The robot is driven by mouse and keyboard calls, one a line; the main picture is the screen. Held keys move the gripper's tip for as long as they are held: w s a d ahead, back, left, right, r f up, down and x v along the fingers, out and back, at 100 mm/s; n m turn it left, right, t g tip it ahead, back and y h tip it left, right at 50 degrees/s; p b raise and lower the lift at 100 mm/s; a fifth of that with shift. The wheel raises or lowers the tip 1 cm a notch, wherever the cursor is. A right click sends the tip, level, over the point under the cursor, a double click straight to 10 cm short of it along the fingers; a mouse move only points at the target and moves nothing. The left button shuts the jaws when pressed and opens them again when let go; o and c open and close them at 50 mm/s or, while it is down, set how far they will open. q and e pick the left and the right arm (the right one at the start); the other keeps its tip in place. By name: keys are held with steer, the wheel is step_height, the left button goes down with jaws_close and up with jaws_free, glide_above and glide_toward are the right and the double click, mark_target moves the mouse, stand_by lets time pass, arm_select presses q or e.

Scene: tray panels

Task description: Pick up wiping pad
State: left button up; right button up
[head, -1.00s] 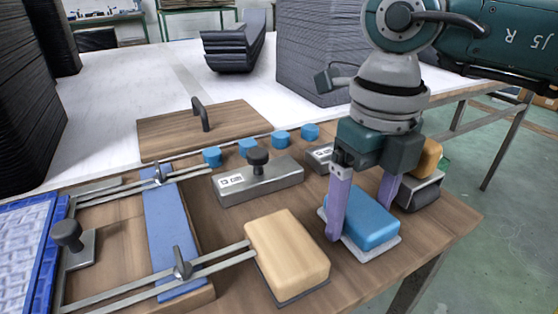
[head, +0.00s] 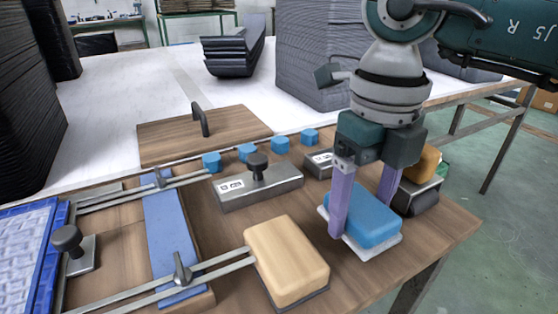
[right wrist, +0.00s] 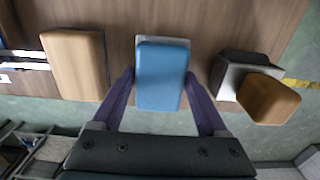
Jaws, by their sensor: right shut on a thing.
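The wiping pad, a blue block on a thin whitish base (head: 366,217), is at the right of the wooden board in the head view. My right gripper (head: 362,222) points down over it and is shut on it, one finger on each side. In the right wrist view the blue pad (right wrist: 162,75) sits between the two purple fingers (right wrist: 160,88). Whether its base is clear of the board is hard to tell. My left gripper is not in view.
A tan block on a dark base (head: 287,260) stands left of the pad. A grey holder with an orange-tan block (head: 418,190) stands close behind and to the right. A grey metal block with a black knob (head: 258,187) and several small blue pieces (head: 247,153) lie farther back.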

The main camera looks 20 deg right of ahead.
mark_target(362, 204)
step_height(362, 204, up, 19)
steer(key=p, duration=0.3)
steer(key=shift+f, duration=0.15)
steer(key=o, duration=0.9)
steer(key=shift+c, duration=0.2)
steer(key=c, duration=0.7)
steer(key=shift+o, duration=0.2)
steer(key=shift+p, duration=0.3)
